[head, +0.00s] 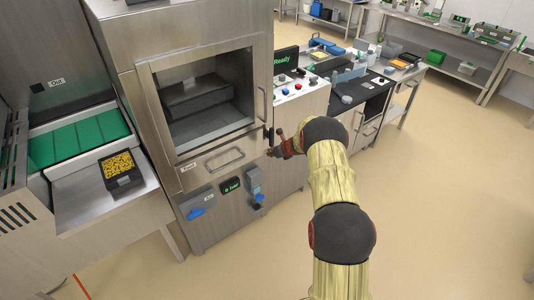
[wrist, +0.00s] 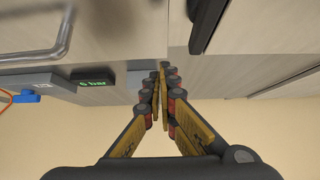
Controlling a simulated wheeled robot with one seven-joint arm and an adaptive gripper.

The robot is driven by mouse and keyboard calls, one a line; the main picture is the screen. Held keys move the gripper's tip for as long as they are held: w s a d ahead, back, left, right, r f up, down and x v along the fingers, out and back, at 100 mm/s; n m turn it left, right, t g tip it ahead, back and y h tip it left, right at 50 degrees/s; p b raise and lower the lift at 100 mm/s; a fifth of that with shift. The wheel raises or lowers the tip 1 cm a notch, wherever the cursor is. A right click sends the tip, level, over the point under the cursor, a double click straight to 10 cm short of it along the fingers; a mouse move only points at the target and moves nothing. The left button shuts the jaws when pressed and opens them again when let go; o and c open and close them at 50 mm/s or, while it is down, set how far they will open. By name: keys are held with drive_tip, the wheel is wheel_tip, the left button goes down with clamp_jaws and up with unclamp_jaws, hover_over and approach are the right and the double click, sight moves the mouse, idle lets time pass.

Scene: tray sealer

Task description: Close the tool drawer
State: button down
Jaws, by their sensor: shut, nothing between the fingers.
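The tool drawer front (head: 210,166) is a steel panel low on the tray sealer, below the window, with a bar handle (head: 226,159) and a small label at its left. I cannot tell how far it stands out from the machine. In the wrist view the bar handle (wrist: 40,52) shows at the upper left. My gripper (head: 274,151) is at the machine's right front edge, to the right of the drawer front. In the wrist view my gripper (wrist: 163,70) has its fingertips together and empty, close to the steel panels. I cannot tell whether they touch.
A dark upright handle (wrist: 207,20) is close above my fingertips. A green display (head: 230,185) and a blue valve (head: 195,213) sit below the drawer. A control panel (head: 298,90) and a black-topped bench (head: 365,95) stand to the right. The floor (head: 450,190) at right is clear.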

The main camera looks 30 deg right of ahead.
drive_tip(key=p+v, duration=0.1)
drive_tip(key=v, duration=0.8)
drive_tip(key=shift+r+p, duration=0.25)
drive_tip(key=shift+p, duration=0.15)
drive_tip(key=shift+w, duration=0.15)
